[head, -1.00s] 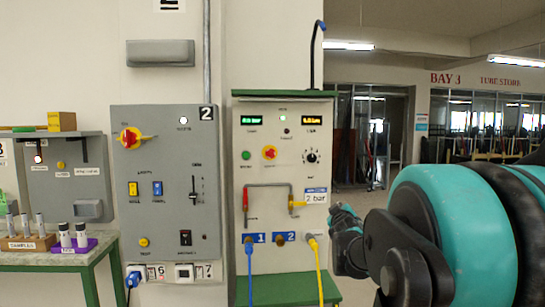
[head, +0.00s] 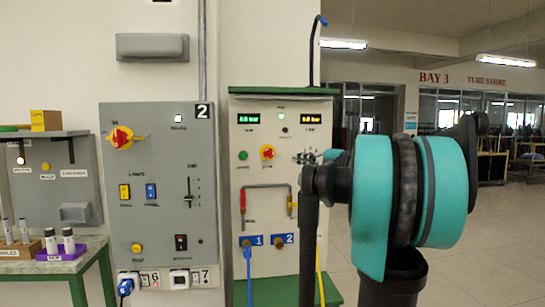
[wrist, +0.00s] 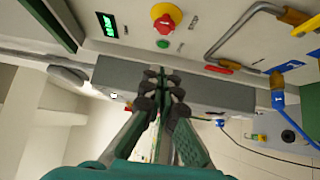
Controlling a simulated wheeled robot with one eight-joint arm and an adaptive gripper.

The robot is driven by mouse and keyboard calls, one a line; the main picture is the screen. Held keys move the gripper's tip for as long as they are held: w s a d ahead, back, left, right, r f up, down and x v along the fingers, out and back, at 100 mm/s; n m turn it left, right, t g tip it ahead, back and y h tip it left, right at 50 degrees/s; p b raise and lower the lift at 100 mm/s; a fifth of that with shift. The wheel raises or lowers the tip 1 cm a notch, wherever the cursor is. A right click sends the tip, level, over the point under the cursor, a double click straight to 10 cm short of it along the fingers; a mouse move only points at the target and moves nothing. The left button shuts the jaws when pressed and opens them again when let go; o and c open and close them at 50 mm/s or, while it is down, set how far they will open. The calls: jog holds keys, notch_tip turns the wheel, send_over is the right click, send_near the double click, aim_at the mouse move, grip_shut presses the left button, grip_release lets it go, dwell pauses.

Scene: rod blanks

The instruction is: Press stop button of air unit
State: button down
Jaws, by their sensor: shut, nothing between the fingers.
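The air unit (head: 270,115) is a pale cabinet with a green top, in the middle of the head view. Its stop button (head: 267,152) is a red mushroom head on a yellow base, beside a green button (head: 243,155). In the wrist view the red stop button (wrist: 165,20) is at the top, with the green button (wrist: 163,43) just below it.
A bent pipe with a red handle (head: 242,202) and a blue hose (head: 249,270) are on the unit's lower front. A grey panel marked 2 (head: 160,215) stands to the left, with a bench (head: 92,245) beyond. Open floor (head: 470,270) lies to the right.

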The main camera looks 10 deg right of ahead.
jog(key=shift+s, duration=0.1)
dwell(0.3)
send_near(266, 154)
jog(key=s+a+x, duration=0.1)
jog(key=x, duration=0.4)
jog(key=shift+w+d, duration=0.2)
jog(key=shift+w, duration=0.65)
